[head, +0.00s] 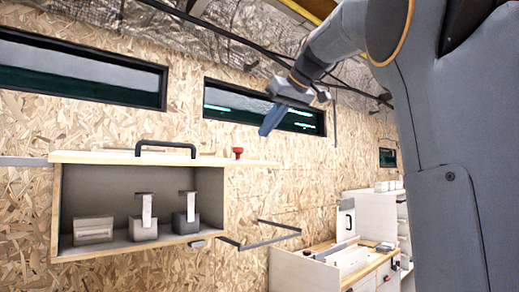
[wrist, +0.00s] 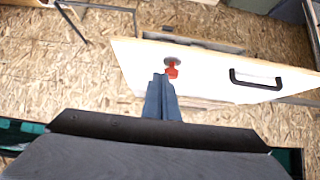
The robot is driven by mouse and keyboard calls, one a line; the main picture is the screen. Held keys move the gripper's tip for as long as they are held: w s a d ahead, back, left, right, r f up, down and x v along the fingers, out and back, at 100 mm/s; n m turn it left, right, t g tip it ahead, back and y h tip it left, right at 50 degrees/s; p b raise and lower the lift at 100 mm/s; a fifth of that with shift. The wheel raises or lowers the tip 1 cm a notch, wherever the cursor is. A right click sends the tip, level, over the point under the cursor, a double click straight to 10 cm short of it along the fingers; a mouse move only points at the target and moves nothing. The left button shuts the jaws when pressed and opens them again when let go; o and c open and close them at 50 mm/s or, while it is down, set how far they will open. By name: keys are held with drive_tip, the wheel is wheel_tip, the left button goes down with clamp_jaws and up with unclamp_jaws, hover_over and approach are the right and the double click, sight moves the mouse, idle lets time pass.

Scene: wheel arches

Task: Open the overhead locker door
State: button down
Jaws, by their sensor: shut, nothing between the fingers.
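The overhead locker (head: 58,205) hangs on the chipboard wall, its front uncovered. Its pale door (head: 90,157) is raised, seen nearly edge-on along the locker top. The door carries a black bar handle (head: 166,146) and a red knob (head: 238,152) near its right end. In the wrist view the door's face (wrist: 195,68), black handle (wrist: 256,80) and red knob (wrist: 172,71) show. My gripper (head: 268,128) is shut and empty, above and right of the red knob and apart from it in the head view. Its fingertips (wrist: 160,82) appear beside the knob in the wrist view.
Inside the locker are a grey box (head: 93,230) and two grey blocks with upright pieces (head: 143,227). A thin dark bracket (head: 265,238) juts from the wall right of the locker. White cabinets (head: 320,270) stand at lower right. Dark windows (head: 75,73) line the wall above.

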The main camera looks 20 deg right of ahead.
drive_tip(key=w+a+f+p, duration=0.1)
drive_tip(key=w+f+p, duration=0.1)
drive_tip(key=f, duration=0.4)
drive_tip(key=shift+w+f, duration=0.35)
drive_tip(key=shift+w, duration=0.4)
drive_tip(key=shift+f, duration=0.1)
wheel_tip(320, 180, down, 9)
drive_tip(key=b, duration=0.9)
drive_tip(key=shift+w+a+f, duration=0.2)
drive_tip(key=shift+w, duration=0.25)
